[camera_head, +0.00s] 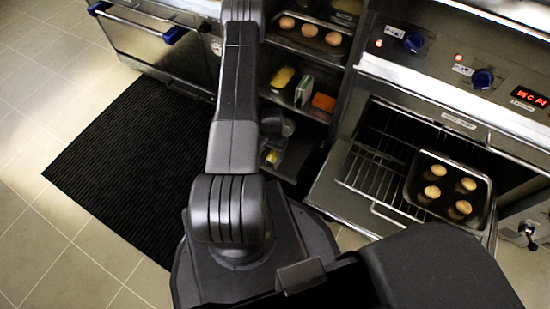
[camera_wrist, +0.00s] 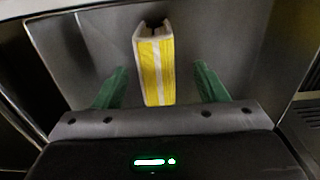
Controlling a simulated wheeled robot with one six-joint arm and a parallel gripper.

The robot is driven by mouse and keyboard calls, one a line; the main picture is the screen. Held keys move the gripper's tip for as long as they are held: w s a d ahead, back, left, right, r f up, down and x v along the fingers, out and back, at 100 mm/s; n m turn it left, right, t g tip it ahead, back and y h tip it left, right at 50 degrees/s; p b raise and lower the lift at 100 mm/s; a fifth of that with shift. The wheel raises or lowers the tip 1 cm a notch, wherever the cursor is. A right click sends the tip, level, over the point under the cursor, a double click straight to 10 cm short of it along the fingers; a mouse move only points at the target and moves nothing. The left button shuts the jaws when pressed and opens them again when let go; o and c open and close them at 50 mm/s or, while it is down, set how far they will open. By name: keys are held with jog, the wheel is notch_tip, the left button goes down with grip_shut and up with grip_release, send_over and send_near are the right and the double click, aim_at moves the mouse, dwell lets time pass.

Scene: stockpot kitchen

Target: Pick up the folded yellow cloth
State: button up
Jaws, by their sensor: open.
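The folded yellow cloth (camera_wrist: 153,78) shows in the wrist view as a yellow block with a white stripe and a pale folded edge at its top. It stands on a grey surface between my two green fingers. My gripper (camera_wrist: 161,69) is open, with a gap on both sides of the cloth, and neither finger touches it. In the head view, a small yellow patch (camera_head: 271,157) on the bottom shelf may be the cloth. My arm hides much of that area, and I cannot make out the gripper clearly there.
The shelf rack holds a tray of eggs (camera_head: 310,30) on top and a yellow item (camera_head: 283,77), a green-white box (camera_head: 303,90) and an orange item (camera_head: 323,102) on the middle shelf. At right, the oven door (camera_head: 340,190) is open beside a baking tray (camera_head: 412,185). A black mat (camera_head: 130,160) lies left.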

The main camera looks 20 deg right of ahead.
jog(key=shift+w+d+f+b, duration=0.15)
jog(key=shift+f+b, duration=0.2)
jog(key=shift+f, duration=0.55)
jog(key=shift+s+d+f+b, duration=0.1)
jog(key=shift+d+f+b, duration=0.15)
jog(key=shift+f, duration=0.65)
jog(key=shift+w+d+f+b, duration=0.1)
jog(key=shift+f+b, duration=0.3)
jog(key=shift+f, duration=0.5)
jog(key=c, duration=1.2)
